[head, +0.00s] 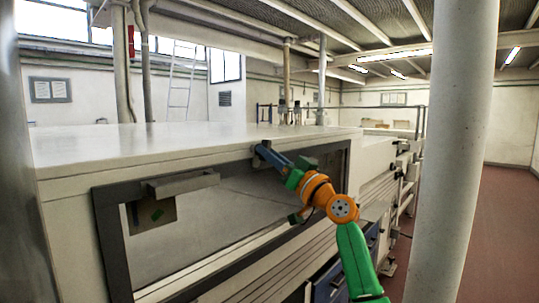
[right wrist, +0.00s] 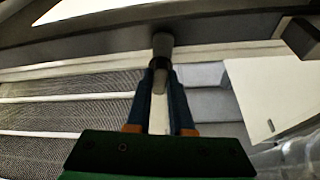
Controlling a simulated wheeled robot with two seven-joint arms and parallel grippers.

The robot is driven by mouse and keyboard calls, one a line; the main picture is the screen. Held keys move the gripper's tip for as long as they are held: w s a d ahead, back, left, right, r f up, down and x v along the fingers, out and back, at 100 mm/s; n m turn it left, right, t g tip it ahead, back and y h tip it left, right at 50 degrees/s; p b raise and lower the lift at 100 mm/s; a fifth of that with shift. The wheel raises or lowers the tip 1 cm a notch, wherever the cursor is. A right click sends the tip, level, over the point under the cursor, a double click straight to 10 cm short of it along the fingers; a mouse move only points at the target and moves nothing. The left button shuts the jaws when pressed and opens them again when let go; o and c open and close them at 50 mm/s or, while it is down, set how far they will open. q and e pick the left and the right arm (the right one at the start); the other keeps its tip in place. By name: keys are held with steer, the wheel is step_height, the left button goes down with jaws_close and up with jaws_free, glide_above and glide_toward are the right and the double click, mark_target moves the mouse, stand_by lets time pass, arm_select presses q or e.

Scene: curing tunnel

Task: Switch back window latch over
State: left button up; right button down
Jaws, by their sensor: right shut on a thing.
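The window (head: 215,220) in the side of the white tunnel housing has a dark grey frame. My right gripper (head: 260,153) is at the frame's top edge, right of the grey bar handle. In the right wrist view, the grey window latch (right wrist: 162,45) is a short lever hanging from the frame's edge. My right gripper (right wrist: 160,68) is shut around its lower part, one finger on each side. In the head view the gripper and arm hide the latch. My left gripper is not in view.
A grey bar handle (head: 180,184) sticks out from the upper left of the window frame. A thick pale column (head: 455,150) stands right of my right arm. Floor beyond it is open.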

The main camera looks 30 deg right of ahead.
steer(key=shift+d+r+n+y, duration=0.15)
steer(key=shift+n+y, duration=0.65)
steer(key=shift+n, duration=1.3)
steer(key=c, duration=0.8)
jaws_free()
steer(key=shift+g+y, duration=0.3)
steer(key=shift+y, duration=0.1)
steer(key=b+v, duration=0.4)
steer(key=v, duration=0.3)
